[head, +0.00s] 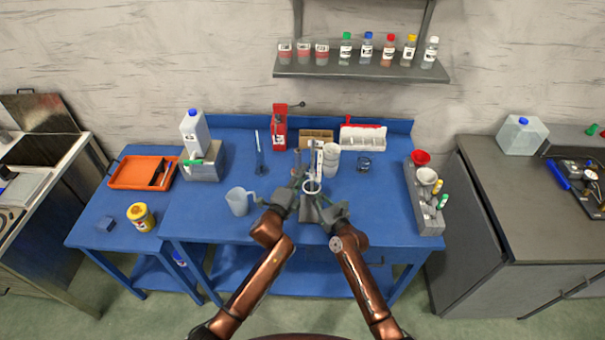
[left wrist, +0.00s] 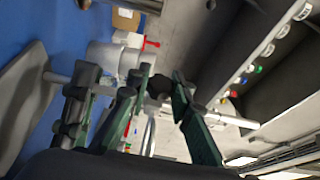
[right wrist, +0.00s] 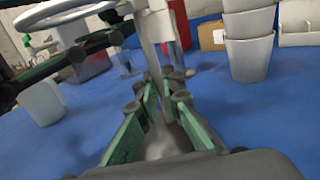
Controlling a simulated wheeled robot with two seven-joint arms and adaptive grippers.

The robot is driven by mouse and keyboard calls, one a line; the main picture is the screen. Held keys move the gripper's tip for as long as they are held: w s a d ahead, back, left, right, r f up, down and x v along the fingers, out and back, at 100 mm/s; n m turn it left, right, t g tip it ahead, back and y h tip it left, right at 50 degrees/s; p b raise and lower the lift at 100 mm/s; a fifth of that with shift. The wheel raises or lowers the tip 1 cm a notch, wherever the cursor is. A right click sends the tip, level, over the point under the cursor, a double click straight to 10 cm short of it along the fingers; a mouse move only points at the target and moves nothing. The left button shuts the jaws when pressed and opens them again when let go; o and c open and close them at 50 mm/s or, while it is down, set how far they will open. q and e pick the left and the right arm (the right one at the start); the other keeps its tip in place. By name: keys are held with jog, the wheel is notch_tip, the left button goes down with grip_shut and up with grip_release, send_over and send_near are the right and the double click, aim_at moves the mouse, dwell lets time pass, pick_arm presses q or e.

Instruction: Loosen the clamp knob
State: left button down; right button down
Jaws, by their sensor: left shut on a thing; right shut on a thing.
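A small lab stand with a white upright and a ring (head: 312,187) is at the front middle of the blue bench. My left gripper (head: 296,184) reaches in from its left side. In the left wrist view, its green fingers (left wrist: 160,78) are shut on the dark clamp knob (left wrist: 159,86). My right gripper (head: 318,202) is low in front of the stand. In the right wrist view, its fingers (right wrist: 163,88) are shut around the pale stand post (right wrist: 154,55). The ring (right wrist: 65,14) shows at upper left there. The knob is too small to make out in the head view.
Stacked white cups (head: 331,160) and a small glass (head: 364,164) stand close behind the stand at right. A grey rack (head: 425,205) is at the bench's right end. The bench front right is clear.

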pick_arm(q)
jog(key=shift+w+r+g, duration=0.1)
jog(key=shift+r+g, duration=0.05)
jog(key=shift+g, duration=0.15)
jog(key=shift+a+r+n+g+y, duration=0.15)
jog(key=shift+n+g+y, duration=0.25)
jog(key=shift+g, duration=0.3)
jog(key=n+g, duration=0.1)
jog(key=g, duration=0.2)
jog(key=g+y, duration=0.1)
jog(key=g, duration=0.2)
jog(key=shift+w+n, duration=0.1)
jog(key=shift+n, duration=0.3)
jog(key=n+g, duration=0.1)
jog(key=g, duration=0.2)
jog(key=shift+f+y, duration=0.2)
jog(key=shift+y, duration=0.1)
jog(key=g, duration=0.3)
jog(key=shift+f+n+g, duration=0.1)
jog(key=shift+n+g, duration=0.2)
jog(key=shift+g, duration=0.4)
jog(key=c, duration=1.7)
grip_release()
jog(key=shift+s, duration=0.2)
jog(key=shift+c, duration=0.2)
